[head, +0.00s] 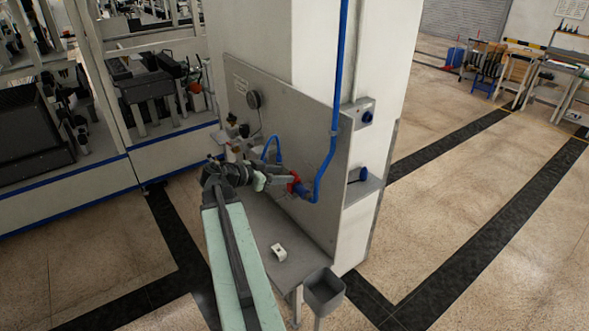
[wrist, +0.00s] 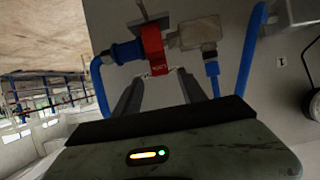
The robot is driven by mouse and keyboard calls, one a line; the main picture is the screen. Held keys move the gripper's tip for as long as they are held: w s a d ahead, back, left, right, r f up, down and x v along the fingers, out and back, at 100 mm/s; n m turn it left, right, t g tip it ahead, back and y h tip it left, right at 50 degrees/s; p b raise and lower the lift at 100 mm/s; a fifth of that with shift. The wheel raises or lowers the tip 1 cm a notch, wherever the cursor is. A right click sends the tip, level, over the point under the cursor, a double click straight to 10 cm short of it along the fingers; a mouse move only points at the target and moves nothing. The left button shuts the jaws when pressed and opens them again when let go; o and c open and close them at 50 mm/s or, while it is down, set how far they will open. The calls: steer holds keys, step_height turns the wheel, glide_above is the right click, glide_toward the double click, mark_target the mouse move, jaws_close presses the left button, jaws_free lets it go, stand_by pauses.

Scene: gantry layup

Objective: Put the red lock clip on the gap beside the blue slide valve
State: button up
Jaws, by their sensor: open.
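The red lock clip (wrist: 152,48) sits between the blue slide valve (wrist: 126,52) and a pale grey block (wrist: 195,35) in the wrist view. It looks seated on the line there, but its far side is hidden. In the head view the red clip (head: 293,184) shows beside the blue valve (head: 301,192), partly behind my gripper (head: 280,179). My gripper (wrist: 157,82) is open, its two fingers apart just short of the clip's near end. I cannot tell whether a finger touches it.
A blue hose (head: 328,150) runs down the grey back panel (head: 285,110). A white holed part (head: 278,252) lies on the grey shelf (head: 262,235). A grey bin (head: 323,290) stands at the shelf's front.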

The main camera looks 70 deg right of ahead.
steer(key=v, duration=0.3)
steer(key=shift+w+a+p, duration=0.1)
steer(key=shift+a+p, duration=0.05)
steer(key=shift+p, duration=0.15)
steer(key=w+a+f+n+t+y, duration=0.2)
steer(key=w+a+f+n, duration=0.2)
steer(key=w+a, duration=0.45)
steer(key=w+a+f+n+t+y, duration=0.2)
steer(key=w+a+f+n, duration=0.3)
steer(key=a, duration=0.6)
steer(key=w+a+f+n+t+y, duration=0.1)
steer(key=w+a+f+n+t, duration=0.2)
steer(key=w+a, duration=0.55)
steer(key=w+a+f+n+y, duration=0.1)
steer(key=a+n+y, duration=0.2)
steer(key=a, duration=1.2)
steer(key=w+a+f+n+y, duration=0.1)
steer(key=w+a+n+y, duration=0.1)
steer(key=a+n, duration=0.7)
steer(key=a+y, duration=0.1)
steer(key=a, duration=0.4)
steer(key=shift+a+f+n, duration=0.3)
steer(key=shift+a, duration=0.1)
steer(key=shift+w, duration=0.15)
